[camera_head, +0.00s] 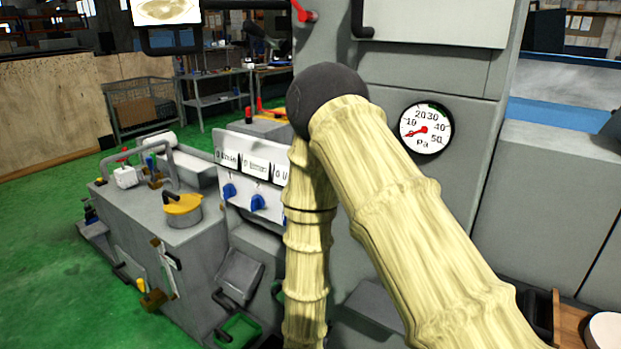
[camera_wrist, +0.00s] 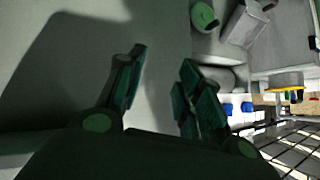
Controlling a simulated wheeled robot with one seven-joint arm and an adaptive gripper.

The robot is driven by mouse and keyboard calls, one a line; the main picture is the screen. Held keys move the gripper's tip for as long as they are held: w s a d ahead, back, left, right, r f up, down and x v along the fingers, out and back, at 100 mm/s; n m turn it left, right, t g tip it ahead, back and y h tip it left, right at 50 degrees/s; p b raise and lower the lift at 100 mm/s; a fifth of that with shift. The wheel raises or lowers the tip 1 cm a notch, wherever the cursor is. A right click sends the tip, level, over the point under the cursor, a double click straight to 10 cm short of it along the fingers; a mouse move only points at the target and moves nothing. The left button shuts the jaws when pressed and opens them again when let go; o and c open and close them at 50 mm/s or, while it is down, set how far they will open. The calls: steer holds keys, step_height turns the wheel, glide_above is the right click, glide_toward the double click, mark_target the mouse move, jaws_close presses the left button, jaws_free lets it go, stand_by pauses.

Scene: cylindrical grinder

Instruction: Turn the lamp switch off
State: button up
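I cannot tell for certain which control is the lamp switch. A white panel (camera_head: 243,168) on the grey machine carries blue knobs, one on the left (camera_head: 229,191) and another to its right (camera_head: 258,202); my arm covers the panel's right end. Small blue knobs (camera_wrist: 228,108) also show in the wrist view. My gripper (camera_wrist: 163,64) is open and empty, its dark green fingers apart in front of a plain grey surface that bears its shadow. A round green part (camera_wrist: 204,16) and a grey box (camera_wrist: 243,22) lie right of the fingers. My gripper is hidden in the head view.
My arm fills the middle of the head view. A pressure gauge (camera_head: 426,128) and a red-ended lever (camera_head: 304,12) are on the grey column. A yellow-topped pot (camera_head: 183,209) stands on the machine bed at left. Green floor (camera_head: 40,235) is free further left.

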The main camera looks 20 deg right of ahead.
steer(key=w+a+r+m+h+p, duration=0.1)
steer(key=w+a+r+m+h, duration=0.2)
steer(key=r, duration=0.9)
steer(key=w+r+m+t+h+p, duration=0.1)
steer(key=w+r+m+h, duration=0.15)
steer(key=r+m, duration=0.7)
steer(key=w+a+r+m+h+p, duration=0.1)
steer(key=w+a+r+h+p, duration=0.2)
steer(key=r, duration=1.2)
steer(key=w+d+h+p, duration=0.1)
steer(key=w+d, duration=0.4)
steer(key=d, duration=0.4)
steer(key=shift+w+p, duration=0.2)
steer(key=shift+p, duration=0.15)
steer(key=shift+c, duration=0.2)
jaws_close()
